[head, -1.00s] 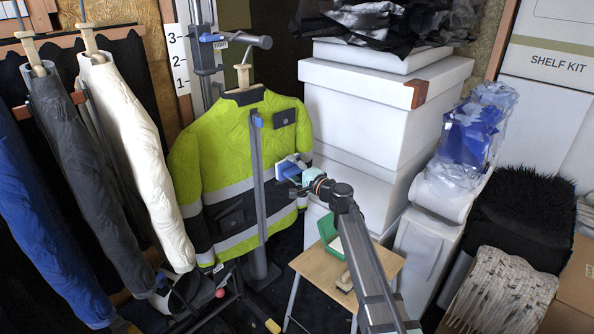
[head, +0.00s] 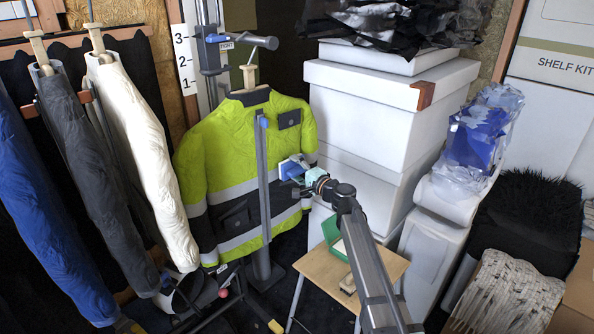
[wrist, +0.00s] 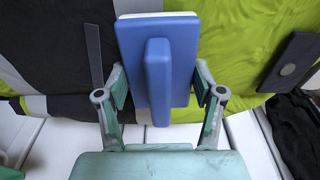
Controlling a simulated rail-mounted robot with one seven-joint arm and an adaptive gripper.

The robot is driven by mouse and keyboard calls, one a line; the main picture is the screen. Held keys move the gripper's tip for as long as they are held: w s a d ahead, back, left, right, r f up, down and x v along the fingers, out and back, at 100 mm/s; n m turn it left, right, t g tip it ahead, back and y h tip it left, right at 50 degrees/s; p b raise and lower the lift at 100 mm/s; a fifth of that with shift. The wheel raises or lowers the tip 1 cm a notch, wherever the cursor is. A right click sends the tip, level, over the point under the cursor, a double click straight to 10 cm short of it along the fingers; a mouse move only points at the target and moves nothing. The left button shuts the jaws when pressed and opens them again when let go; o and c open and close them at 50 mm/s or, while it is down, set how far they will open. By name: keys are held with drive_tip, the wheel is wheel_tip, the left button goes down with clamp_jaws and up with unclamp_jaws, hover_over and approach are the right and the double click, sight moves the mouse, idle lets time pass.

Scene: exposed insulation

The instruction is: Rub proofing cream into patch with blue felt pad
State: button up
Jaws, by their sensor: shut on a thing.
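A yellow-green and black work jacket (head: 222,150) with grey bands hangs upright on a stand. My gripper (head: 312,178) is at the jacket's right side, by its sleeve. In the wrist view my gripper (wrist: 162,95) is shut on the raised handle of a blue pad (wrist: 180,75); the pad also shows in the head view (head: 292,168). A white layer edges the pad's far side, toward the jacket cloth. I cannot tell whether the pad touches the cloth. The patch and any cream on it cannot be made out.
A small wooden table (head: 385,268) with a green tray (head: 334,236) and a brush-like object stands below my arm. White boxes (head: 365,110) are stacked behind it. Blue, grey and white garments (head: 150,150) hang at left. A grey upright bar (head: 263,190) crosses the jacket's front.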

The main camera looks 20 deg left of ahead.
sight(288, 146)
drive_tip(key=shift+b+x, duration=0.4)
drive_tip(key=shift+x, duration=0.75)
drive_tip(key=shift+r+p, duration=0.55)
drive_tip(key=shift+r, duration=1.3)
drive_tip(key=shift+r+p, duration=1.15)
drive_tip(key=shift+r, duration=2.4)
drive_tip(key=shift+w+f, duration=0.1)
drive_tip(key=shift+a+b, duration=0.1)
drive_tip(key=shift+b, duration=0.35)
drive_tip(key=shift+f+b, duration=1.85)
drive_tip(key=shift+f+b, duration=3.5)
drive_tip(key=shift+b, duration=0.05)
